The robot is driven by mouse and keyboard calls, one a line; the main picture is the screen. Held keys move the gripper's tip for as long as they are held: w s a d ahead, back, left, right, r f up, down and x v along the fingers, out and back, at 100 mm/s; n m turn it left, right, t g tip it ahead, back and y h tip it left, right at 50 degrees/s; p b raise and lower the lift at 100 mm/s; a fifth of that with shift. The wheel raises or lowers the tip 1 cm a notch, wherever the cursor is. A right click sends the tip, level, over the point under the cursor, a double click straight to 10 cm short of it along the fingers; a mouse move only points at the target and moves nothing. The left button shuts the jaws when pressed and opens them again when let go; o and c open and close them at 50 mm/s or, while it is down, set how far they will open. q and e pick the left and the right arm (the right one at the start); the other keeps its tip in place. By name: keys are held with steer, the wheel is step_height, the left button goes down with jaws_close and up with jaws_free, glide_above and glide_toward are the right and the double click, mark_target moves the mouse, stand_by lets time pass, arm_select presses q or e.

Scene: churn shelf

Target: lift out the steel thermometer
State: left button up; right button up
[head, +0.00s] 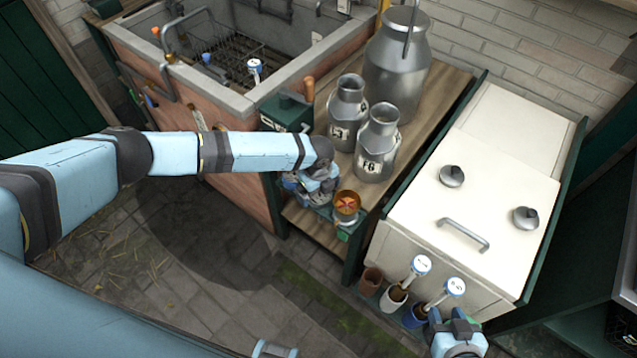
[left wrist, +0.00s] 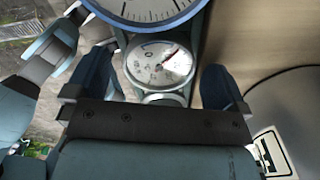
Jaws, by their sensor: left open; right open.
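My left gripper (head: 318,188) is at the front end of the wooden shelf, beside the small churns, and mostly hidden by its own wrist in the head view. In the left wrist view it is open, with its dark fingers (left wrist: 165,85) apart on either side of a grey-rimmed white dial with a red needle (left wrist: 160,66). This dial looks like the steel thermometer; I cannot tell whether the fingers touch it. A larger blue-rimmed dial (left wrist: 150,8) shows above it. My right gripper (head: 457,325) is open and empty, close to the blue pot.
A copper-coloured round piece (head: 347,203) is just right of my left gripper. Small churns (head: 378,142) and a large churn (head: 398,55) stand behind. Two dial thermometers (head: 421,265) (head: 456,287) stand in pots by the white cabinet (head: 480,185). The sink (head: 235,100) holds a rack.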

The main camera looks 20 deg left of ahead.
arm_select(q)
steer(key=shift+c, duration=0.2)
steer(key=c, duration=1)
steer(key=shift+o, duration=0.2)
steer(key=shift+d, duration=0.1)
